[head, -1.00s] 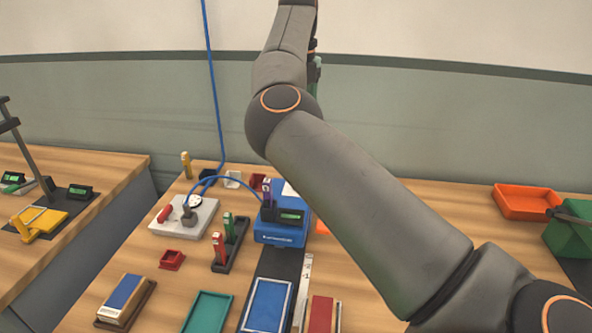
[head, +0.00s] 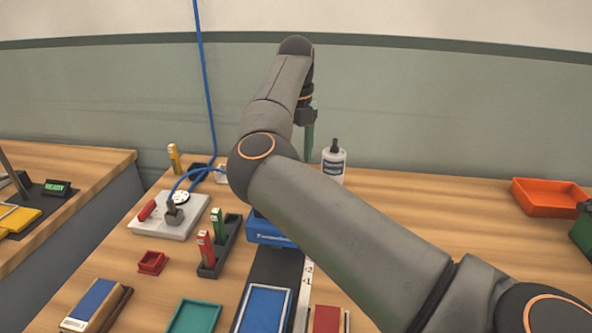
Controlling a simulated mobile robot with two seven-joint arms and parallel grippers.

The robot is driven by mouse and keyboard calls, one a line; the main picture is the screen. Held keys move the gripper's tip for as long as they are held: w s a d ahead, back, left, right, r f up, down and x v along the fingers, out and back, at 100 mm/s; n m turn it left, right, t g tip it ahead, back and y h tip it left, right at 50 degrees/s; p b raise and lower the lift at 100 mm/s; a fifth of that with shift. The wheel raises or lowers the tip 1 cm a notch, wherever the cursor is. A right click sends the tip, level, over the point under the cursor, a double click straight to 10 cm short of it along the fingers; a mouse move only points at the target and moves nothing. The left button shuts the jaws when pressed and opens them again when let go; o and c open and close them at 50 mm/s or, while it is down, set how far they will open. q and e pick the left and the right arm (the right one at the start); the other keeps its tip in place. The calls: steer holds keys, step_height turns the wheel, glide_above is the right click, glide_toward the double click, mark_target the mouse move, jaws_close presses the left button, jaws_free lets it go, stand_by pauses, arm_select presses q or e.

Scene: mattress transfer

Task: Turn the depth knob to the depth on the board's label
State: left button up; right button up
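My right arm comes in from the lower right and reaches up across the middle of the head view. My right gripper (head: 308,118) is at its far end, partly hidden behind the wrist. A thin green piece hangs there; I cannot tell if it is a finger or a held thing, or whether the gripper is open. A blue machine (head: 268,233) on the table is mostly hidden behind my arm, its display included. I cannot make out a depth knob or a board's label. A blue panel in a pale frame (head: 264,309) lies in front of the machine. My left gripper is out of view.
A grey plate with a gauge (head: 180,222), a rack (head: 221,248) with red and green tools, a small red box (head: 152,262) and a teal tray (head: 194,316) stand left. A white bottle (head: 333,163) stands behind my arm. An orange tray (head: 549,198) is far right.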

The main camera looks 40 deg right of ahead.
steer(key=shift+f, duration=1.9)
jaws_close()
